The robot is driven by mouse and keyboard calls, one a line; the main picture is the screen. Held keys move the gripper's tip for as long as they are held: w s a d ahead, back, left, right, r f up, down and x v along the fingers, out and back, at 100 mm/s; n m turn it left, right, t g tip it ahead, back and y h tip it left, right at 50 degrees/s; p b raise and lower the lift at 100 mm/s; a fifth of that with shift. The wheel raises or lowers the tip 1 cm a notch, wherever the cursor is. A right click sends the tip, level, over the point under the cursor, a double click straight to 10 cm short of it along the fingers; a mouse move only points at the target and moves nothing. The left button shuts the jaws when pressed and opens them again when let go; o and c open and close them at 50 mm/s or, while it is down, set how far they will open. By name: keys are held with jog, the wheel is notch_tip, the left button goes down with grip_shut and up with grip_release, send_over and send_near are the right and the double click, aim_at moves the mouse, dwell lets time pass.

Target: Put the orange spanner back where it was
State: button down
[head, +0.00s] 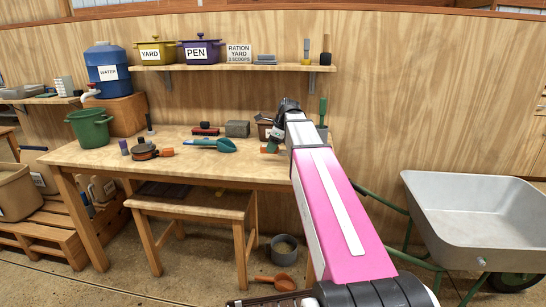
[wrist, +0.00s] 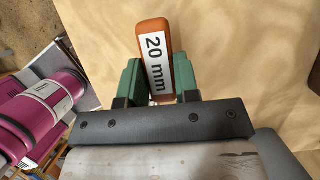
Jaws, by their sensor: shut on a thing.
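The orange spanner (wrist: 153,28) has a white label reading "20 mm". In the wrist view it stands between the green fingers of my gripper (wrist: 157,82), which are shut on it. Its lower part is hidden by the fingers and the gripper body. In the head view my gripper (head: 271,146) is low over the right end of the wooden workbench (head: 85,156), with only a little orange showing. I cannot tell whether the spanner touches the bench top.
A brown box (head: 264,122), a grey block (head: 237,128) and a teal scoop (head: 215,145) lie near my gripper. A shelf (head: 230,68) hangs above. A wheelbarrow (head: 480,215) stands at the right. The bench's front middle is clear.

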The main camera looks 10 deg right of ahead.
aim_at(273, 162)
jog(key=shift+w+d+f, duration=0.1)
jog(key=shift+d+f, duration=0.15)
jog(key=shift+f, duration=1.9)
jog(key=c, duration=0.8)
grip_release()
jog(key=shift+c, duration=0.2)
